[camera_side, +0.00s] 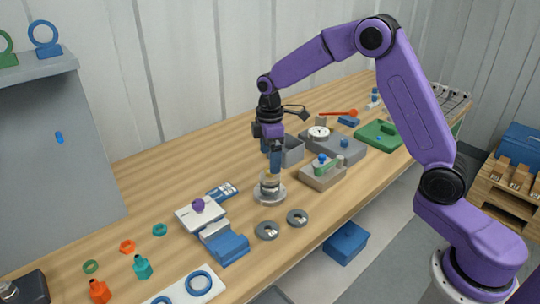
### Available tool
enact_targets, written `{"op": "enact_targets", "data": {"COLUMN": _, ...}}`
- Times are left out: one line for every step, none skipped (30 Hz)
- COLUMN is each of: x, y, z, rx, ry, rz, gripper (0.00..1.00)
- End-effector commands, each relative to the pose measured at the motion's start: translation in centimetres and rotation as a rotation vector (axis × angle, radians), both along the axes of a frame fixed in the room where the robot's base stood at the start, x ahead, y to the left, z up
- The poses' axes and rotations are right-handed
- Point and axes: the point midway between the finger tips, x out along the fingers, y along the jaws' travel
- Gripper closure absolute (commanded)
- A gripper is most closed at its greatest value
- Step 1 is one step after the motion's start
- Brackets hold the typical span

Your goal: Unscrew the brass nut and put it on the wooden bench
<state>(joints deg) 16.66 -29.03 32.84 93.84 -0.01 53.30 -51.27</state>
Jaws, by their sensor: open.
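My gripper (272,160) points straight down over a round metal fixture (269,193) near the middle of the wooden bench (150,194). The fixture has a wide silver base and a narrower upright part with a small brass-coloured piece, likely the brass nut (270,180), near its top. My blue fingers are right above or around this piece; I cannot tell whether they touch it. The jaws are open. The nut's thread and far side are hidden or too small to see.
Grey rings (267,231) lie in front of the fixture. A blue and grey vise (224,243) and a white block with a purple knob (198,205) stand to the left. Bare bench lies at the back left.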

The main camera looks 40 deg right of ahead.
Motion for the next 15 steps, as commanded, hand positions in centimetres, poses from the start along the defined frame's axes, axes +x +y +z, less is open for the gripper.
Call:
{"op": "enact_targets", "data": {"x": 0.0, "y": -0.01, "z": -0.05, "rx": 0.0, "ry": 0.0, "rz": -0.095, "gripper": 0.04}}
{"op": "enact_targets", "data": {"x": -0.01, "y": 0.0, "z": -0.07, "rx": 0.0, "ry": 0.0, "rz": -0.157, "gripper": 0.04}}
{"op": "enact_targets", "data": {"x": -0.02, "y": 0.01, "z": -0.11, "rx": 0.0, "ry": 0.0, "rz": -0.239, "gripper": 0.04}}
{"op": "enact_targets", "data": {"x": -0.03, "y": 0.03, "z": -0.13, "rx": 0.0, "ry": 0.0, "rz": -0.3, "gripper": 0.04}}
{"op": "enact_targets", "data": {"x": -0.04, "y": 0.04, "z": -0.16, "rx": 0.0, "ry": 0.001, "rz": -0.362, "gripper": 0.04}}
{"op": "enact_targets", "data": {"x": -0.04, "y": 0.05, "z": -0.19, "rx": 0.0, "ry": 0.001, "rz": -0.444, "gripper": 0.04}}
{"op": "enact_targets", "data": {"x": -0.04, "y": 0.05, "z": -0.22, "rx": 0.0, "ry": 0.001, "rz": -0.507, "gripper": 0.04}}
{"op": "enact_targets", "data": {"x": -0.04, "y": 0.04, "z": -0.24, "rx": 0.0, "ry": 0.001, "rz": -0.569, "gripper": 0.04}}
{"op": "enact_targets", "data": {"x": -0.04, "y": 0.02, "z": -0.28, "rx": 0.0, "ry": 0.001, "rz": -0.651, "gripper": 0.04}}
{"op": "enact_targets", "data": {"x": -0.04, "y": 0.01, "z": -0.3, "rx": 0.0, "ry": 0.001, "rz": -0.714, "gripper": 0.04}}
{"op": "enact_targets", "data": {"x": -0.04, "y": 0.01, "z": -0.32, "rx": -0.001, "ry": 0.0, "rz": -0.775, "gripper": 0.04}}
{"op": "enact_targets", "data": {"x": -0.04, "y": 0.01, "z": -0.36, "rx": -0.001, "ry": 0.0, "rz": -0.857, "gripper": 0.04}}
{"op": "enact_targets", "data": {"x": -0.04, "y": 0.01, "z": -0.38, "rx": -0.001, "ry": 0.0, "rz": -0.916, "gripper": 0.04}}
{"op": "enact_targets", "data": {"x": -0.04, "y": 0.02, "z": -0.4, "rx": 0.0, "ry": 0.0, "rz": -0.973, "gripper": 0.04}}
{"op": "enact_targets", "data": {"x": -0.04, "y": 0.02, "z": -0.43, "rx": 0.0, "ry": 0.0, "rz": -1.044, "gripper": 0.04}}
